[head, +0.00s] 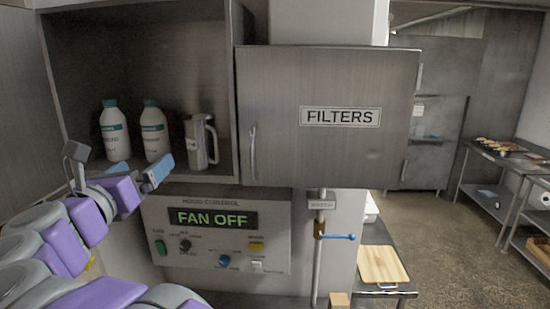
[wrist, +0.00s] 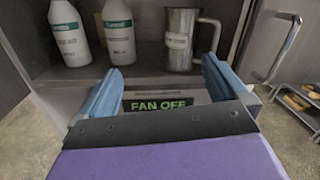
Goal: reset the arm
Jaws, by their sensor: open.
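My arm, purple and grey, reaches in from the lower left of the head view. My gripper (head: 118,160) is open and empty, just in front of the open cabinet's shelf. In the wrist view its two blue fingers (wrist: 158,92) stand wide apart, with nothing between them but the view of the control panel behind. The hood control panel (head: 215,262) below the cabinet reads FAN OFF on its display (head: 213,218). The gripper looks apart from the bottles and the jug.
Two white bottles (head: 115,138) and a metal jug (head: 200,142) stand on the shelf. A cabinet door marked FILTERS (head: 330,150) is right of them. A blue-handled valve (head: 338,237) on a pipe and a cutting board (head: 382,264) are lower right. Open floor (head: 430,225) lies beyond.

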